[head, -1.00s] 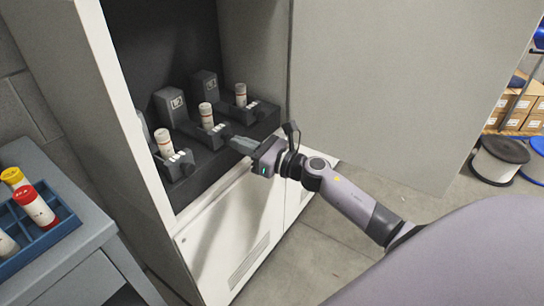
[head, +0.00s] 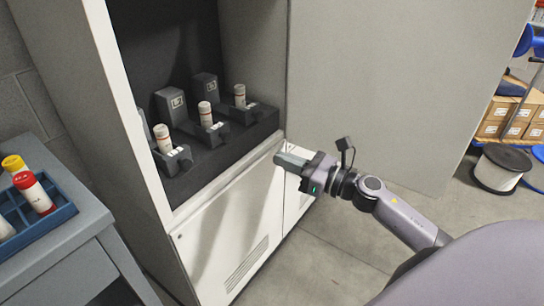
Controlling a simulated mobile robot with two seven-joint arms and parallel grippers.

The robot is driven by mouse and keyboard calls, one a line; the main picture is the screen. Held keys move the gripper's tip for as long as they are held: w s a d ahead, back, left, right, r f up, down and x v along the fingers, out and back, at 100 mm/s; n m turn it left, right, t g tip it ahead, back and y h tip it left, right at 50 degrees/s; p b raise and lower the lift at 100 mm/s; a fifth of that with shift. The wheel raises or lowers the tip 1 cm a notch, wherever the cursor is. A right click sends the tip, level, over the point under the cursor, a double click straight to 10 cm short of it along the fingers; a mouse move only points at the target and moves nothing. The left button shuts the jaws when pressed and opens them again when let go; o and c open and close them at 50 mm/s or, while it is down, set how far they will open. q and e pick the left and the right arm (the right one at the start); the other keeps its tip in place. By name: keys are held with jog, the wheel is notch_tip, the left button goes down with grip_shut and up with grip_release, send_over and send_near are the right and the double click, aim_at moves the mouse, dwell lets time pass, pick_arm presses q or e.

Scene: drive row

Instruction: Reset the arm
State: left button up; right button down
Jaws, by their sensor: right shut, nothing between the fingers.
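My right gripper (head: 284,160) is shut and empty in front of the open cabinet (head: 229,221), outside its front edge. Its arm comes in from the lower right and does not touch the drives. My left gripper is not in view. Inside the cabinet, three dark drive units stand in a row, each holding an upright white tube: a near one (head: 162,137), a middle one (head: 205,114) and a far one (head: 239,95).
A grey bench (head: 87,222) at the left carries a blue rack (head: 62,213) with yellow-capped and red-capped tubes. The open cabinet door (head: 390,80) stands behind my right arm. Cardboard boxes (head: 505,112) and a cable reel (head: 497,168) are at the far right. Floor is clear below my arm.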

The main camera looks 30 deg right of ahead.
jog(key=shift+s+d, duration=0.3)
jog(key=shift+s, duration=0.2)
jog(key=s+a+f+n+g+h, duration=0.2)
jog(key=s+a+f+n, duration=0.4)
jog(key=n, duration=0.5)
jog(key=s+a+f+n+g+h, duration=0.2)
jog(key=s+a+f+n, duration=0.1)
jog(key=s+f+n, duration=0.65)
jog(key=s+a+f+n+g+h, duration=0.2)
jog(key=s+a+f+n, duration=0.3)
jog(key=n, duration=0.7)
notch_tip(320, 180, up, 10)
jog(key=d+p, duration=0.1)
jog(key=p, duration=1.2)
jog(key=shift+d+h, duration=0.3)
jog(key=shift+d, duration=0.1)
